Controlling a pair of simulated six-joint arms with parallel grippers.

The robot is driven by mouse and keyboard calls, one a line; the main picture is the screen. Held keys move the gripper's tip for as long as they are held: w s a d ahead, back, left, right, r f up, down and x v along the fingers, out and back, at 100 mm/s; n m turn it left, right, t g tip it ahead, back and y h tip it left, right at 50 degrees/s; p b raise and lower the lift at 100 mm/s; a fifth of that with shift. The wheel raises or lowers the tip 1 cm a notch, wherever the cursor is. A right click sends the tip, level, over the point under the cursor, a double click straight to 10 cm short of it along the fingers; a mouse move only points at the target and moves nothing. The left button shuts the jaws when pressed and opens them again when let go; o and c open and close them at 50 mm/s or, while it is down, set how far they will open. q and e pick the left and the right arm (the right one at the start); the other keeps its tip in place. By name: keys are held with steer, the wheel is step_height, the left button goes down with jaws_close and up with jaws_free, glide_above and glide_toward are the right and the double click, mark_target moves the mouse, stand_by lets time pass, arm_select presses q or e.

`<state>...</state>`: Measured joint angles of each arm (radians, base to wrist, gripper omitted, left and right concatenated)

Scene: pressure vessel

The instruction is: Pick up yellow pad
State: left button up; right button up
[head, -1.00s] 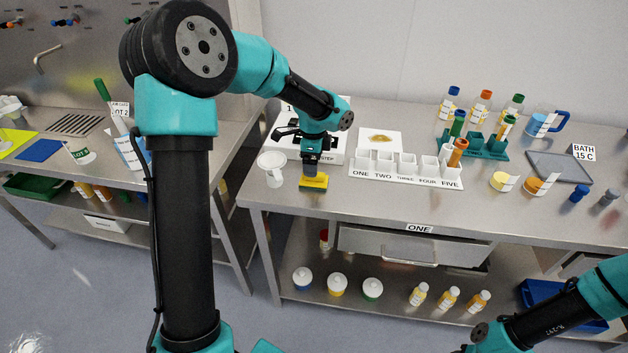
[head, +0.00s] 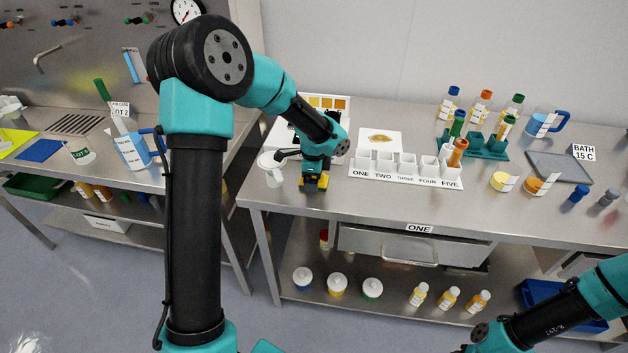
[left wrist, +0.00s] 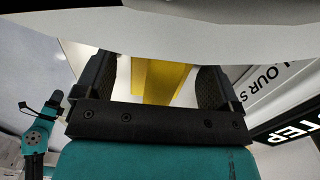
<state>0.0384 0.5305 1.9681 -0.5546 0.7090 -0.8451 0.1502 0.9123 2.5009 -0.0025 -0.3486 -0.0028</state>
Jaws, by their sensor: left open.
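The yellow pad (head: 317,184) lies at the front left of the right-hand bench, partly covered by my left gripper (head: 314,181). My left gripper points down over it with a finger on either side. In the left wrist view the yellow pad (left wrist: 160,82) shows between the two dark fingers of my left gripper (left wrist: 157,88). The fingers are open, with a gap on both sides of the yellow. The pad's lower part is hidden. My right arm shows at the lower right, but its gripper is out of view.
A white funnel-shaped cup (head: 271,168) stands close left of my left gripper. A white numbered rack (head: 405,174) with tubes is to the right. A white board (head: 378,142) lies behind. The bench's front edge (head: 330,216) is near; free steel lies between.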

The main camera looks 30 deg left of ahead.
arm_select(q)
steer(key=shift+f, duration=0.15)
stand_by(0.3)
steer(key=c, duration=1)
